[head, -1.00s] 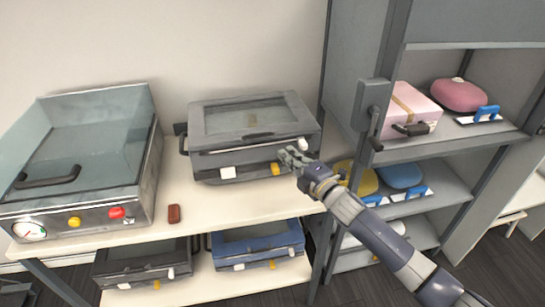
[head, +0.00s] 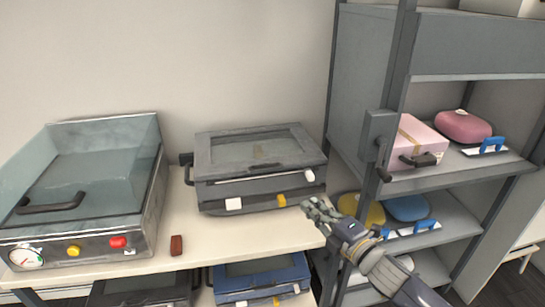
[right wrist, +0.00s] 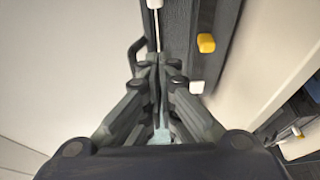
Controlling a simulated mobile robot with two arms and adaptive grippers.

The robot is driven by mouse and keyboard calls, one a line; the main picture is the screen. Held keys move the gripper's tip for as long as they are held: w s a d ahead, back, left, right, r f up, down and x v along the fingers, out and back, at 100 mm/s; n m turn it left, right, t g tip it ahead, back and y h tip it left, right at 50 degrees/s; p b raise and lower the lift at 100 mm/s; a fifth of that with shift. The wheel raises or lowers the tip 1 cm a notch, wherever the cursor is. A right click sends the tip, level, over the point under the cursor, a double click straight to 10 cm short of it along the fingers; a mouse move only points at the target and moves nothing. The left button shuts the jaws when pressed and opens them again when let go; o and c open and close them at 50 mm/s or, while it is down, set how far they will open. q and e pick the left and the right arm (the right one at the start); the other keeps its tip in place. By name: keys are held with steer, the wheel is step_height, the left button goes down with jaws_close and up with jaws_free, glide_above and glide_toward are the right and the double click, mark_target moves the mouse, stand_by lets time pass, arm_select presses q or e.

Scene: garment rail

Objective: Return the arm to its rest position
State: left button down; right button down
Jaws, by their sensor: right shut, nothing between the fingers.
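My right gripper (head: 316,208) is in front of the right end of the grey case (head: 260,165) on the table, near its yellow latch. Its fingers are together with nothing between them. In the right wrist view my right gripper (right wrist: 157,62) shows closed fingers pointing toward the dark case front (right wrist: 180,35), which has white and yellow parts. Whether the fingers touch the case cannot be told. My left gripper is not in view.
A glass-lidded machine (head: 85,185) stands at left on the table (head: 200,235), with a small red-brown block (head: 176,245) beside it. A blue case (head: 260,278) is below. A grey shelf unit (head: 455,165) at right holds a pink box (head: 410,140) and several soft bundles.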

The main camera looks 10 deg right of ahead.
steer(key=s+a+f+m+g+h, duration=0.15)
steer(key=s+f+m+g, duration=0.4)
steer(key=s, duration=0.55)
steer(key=s+f+m+g+h, duration=0.3)
steer(key=s+f+m, duration=0.45)
steer(key=s, duration=0.35)
steer(key=s+a+f+m+g+h, duration=0.1)
steer(key=s+f+m+g+h, duration=0.1)
steer(key=s+f+m+g, duration=0.65)
steer(key=s+f+n+t, duration=0.1)
steer(key=s+f, duration=0.1)
steer(key=f, duration=1)
steer(key=s+f+n+t, duration=0.1)
steer(key=s+f, duration=0.2)
steer(key=f, duration=1)
steer(key=s+d+f+g, duration=0.1)
steer(key=s+d+f, duration=0.2)
steer(key=s+f, duration=1.2)
steer(key=shift+s+d, duration=0.2)
steer(key=shift+s, duration=0.3)
